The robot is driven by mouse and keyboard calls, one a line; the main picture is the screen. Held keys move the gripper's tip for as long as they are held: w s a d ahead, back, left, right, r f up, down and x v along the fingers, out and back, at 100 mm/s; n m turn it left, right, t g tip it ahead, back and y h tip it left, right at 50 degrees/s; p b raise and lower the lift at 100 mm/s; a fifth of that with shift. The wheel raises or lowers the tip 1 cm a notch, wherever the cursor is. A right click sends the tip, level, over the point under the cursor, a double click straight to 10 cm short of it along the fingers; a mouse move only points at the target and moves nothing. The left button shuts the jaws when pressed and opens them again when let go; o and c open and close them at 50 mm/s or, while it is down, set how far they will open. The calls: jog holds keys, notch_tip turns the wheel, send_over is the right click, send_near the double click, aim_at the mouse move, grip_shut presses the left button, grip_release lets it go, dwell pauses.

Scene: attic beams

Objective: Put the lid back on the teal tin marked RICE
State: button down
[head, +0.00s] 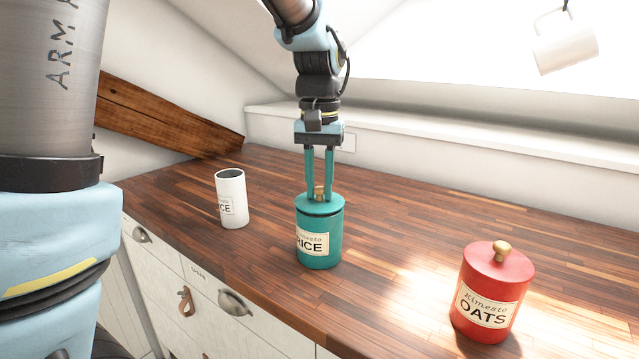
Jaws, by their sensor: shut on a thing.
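The teal tin (320,250) stands upright on the wooden counter, with a cream label on which RICE can be read. A teal lid (322,208) with a brass knob (319,193) is at the top of the tin. A thin dark line shows between lid and tin body; I cannot tell whether the lid is fully seated. My gripper (319,190) points straight down over the tin and is shut on the lid's knob. The fingertips partly hide the knob.
A white open tin (231,200), its label ending in CE, stands to the left. A red tin marked OATS (490,295) with its lid on stands at the right front. A white mug (565,42) hangs at the upper right. The counter (400,220) between the tins is clear.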

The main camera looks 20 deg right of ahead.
dwell(0.3)
jog(key=shift+c, duration=0.6)
grip_release()
jog(key=shift+r+p, duration=3.2)
jog(key=shift+r, duration=0.35)
grip_shut()
